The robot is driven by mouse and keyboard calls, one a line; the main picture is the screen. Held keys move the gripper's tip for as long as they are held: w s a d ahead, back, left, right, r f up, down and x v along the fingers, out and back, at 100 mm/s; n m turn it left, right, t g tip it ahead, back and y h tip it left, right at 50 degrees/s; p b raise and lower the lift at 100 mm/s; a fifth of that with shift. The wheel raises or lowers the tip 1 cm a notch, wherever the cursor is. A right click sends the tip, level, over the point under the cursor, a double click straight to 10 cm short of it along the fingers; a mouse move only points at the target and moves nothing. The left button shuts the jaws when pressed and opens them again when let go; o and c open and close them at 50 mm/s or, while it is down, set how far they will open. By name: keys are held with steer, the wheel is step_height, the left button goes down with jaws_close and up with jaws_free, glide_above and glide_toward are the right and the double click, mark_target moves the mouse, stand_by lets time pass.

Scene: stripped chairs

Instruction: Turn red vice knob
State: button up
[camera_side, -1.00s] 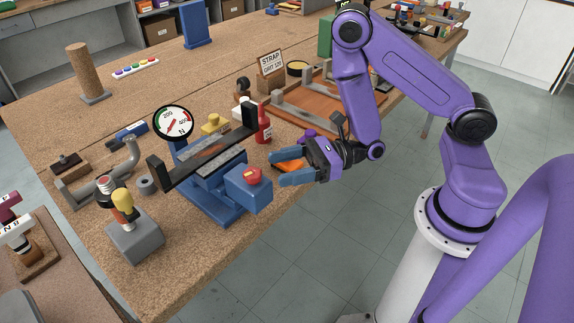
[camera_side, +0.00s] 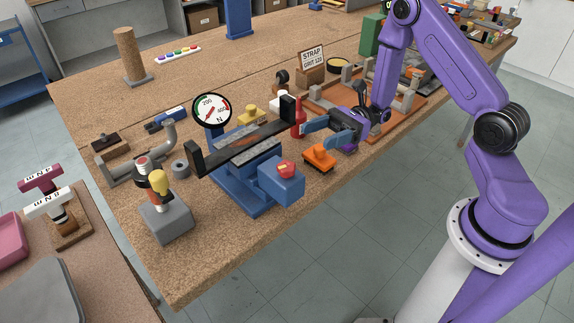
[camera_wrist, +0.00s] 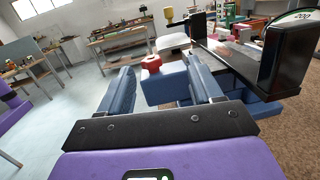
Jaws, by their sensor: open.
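The red knob (camera_side: 286,169) sits on the blue end block of the blue vice (camera_side: 281,187) in the side view. The vice has long dark jaws with a grey strip between them. My gripper (camera_side: 308,133) is open and empty. It is behind and above the knob in the side view, apart from it, with its blue fingers pointing left. In the wrist view the knob (camera_wrist: 151,63) shows beyond the fingers, in the gap between the two fingers of my gripper (camera_wrist: 159,66).
An orange block (camera_side: 319,157) lies right of the vice below my fingers. A red bottle (camera_side: 299,118) stands close to the fingertips. A round dial (camera_side: 211,109) stands behind the vice. A grey-based yellow-knob device (camera_side: 166,222) is at front left. The front edge is near.

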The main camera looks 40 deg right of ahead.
mark_target(286, 165)
steer(key=d+f+n+g+h, duration=0.1)
steer(key=d+f+n+g, duration=0.15)
steer(key=d, duration=0.25)
steer(key=shift+g, duration=0.25)
steer(key=a, duration=1.1)
steer(key=s+a+r, duration=0.1)
steer(key=a, duration=0.5)
steer(key=shift+a, duration=0.1)
steer(key=c, duration=1)
